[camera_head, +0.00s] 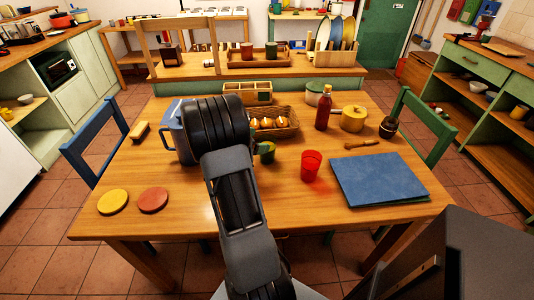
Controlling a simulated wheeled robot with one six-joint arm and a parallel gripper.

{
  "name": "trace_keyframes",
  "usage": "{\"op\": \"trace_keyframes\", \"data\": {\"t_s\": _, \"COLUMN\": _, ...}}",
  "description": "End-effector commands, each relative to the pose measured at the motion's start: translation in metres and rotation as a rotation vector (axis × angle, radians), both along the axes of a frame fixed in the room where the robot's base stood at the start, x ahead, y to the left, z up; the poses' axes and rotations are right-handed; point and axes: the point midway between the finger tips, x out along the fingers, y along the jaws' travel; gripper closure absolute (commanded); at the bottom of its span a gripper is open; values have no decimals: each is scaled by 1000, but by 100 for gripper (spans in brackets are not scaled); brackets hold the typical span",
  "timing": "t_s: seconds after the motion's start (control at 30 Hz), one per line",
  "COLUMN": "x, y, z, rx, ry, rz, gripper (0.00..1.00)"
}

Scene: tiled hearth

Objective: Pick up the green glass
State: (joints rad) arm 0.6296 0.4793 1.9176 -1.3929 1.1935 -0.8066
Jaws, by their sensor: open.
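A small green vessel (268,153), which looks like the green glass, stands on the wooden table (250,190) near its middle. It is just right of my arm, which covers its left part. A red glass (311,165) stands upright to its right and a little nearer. My arm reaches up from the bottom edge over the table, its thick black joint left of the green vessel. My gripper does not show; the arm hides whatever lies beyond that joint.
A basket with egg-like items (286,132) is behind the green vessel. A red bottle (323,107), yellow pot (353,119) and blue folder (378,179) are to the right. A blue container (180,146) is partly behind my arm.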

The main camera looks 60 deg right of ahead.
Motion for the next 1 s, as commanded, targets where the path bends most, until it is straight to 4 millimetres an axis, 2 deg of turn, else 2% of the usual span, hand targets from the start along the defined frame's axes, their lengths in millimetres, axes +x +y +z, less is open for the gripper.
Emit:
{"op": "trace_keyframes", "data": {"t_s": 0.3, "x": -18, "y": -33, "z": -16, "rx": 1, "ry": 1, "rz": -3, "gripper": 0}}
{"op": "trace_keyframes", "data": {"t_s": 0.67, "x": -21, "y": -39, "z": -18, "rx": 0, "ry": 0, "rz": 0, "gripper": 0}}
{"op": "trace_keyframes", "data": {"t_s": 1.0, "x": -21, "y": -39, "z": -18, "rx": 0, "ry": 0, "rz": -1, "gripper": 32}}
